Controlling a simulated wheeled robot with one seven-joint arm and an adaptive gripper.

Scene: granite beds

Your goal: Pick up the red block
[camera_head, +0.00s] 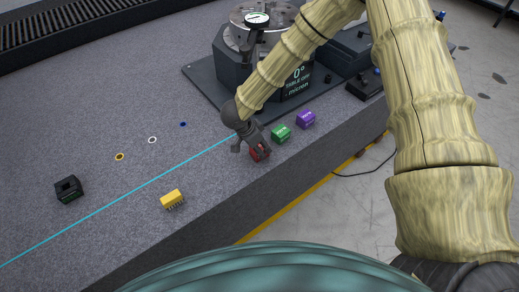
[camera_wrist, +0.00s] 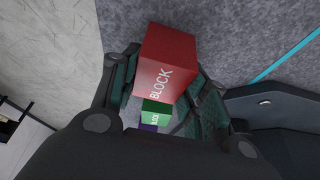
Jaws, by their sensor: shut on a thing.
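The red block (camera_head: 260,153) is at my gripper (camera_head: 249,145), near the front edge of the granite bed (camera_head: 110,110). In the wrist view the red block (camera_wrist: 167,62) sits between the two fingers of my gripper (camera_wrist: 168,85), with the word BLOCK on its face. The fingers are shut on it. In the head view the gripper partly hides it. I cannot tell whether it touches the bed or is just above it.
A green block (camera_head: 281,134) and a purple block (camera_head: 306,119) stand close by to the right. A rotary table (camera_head: 232,70) stands behind. The bed's left middle is mostly clear.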

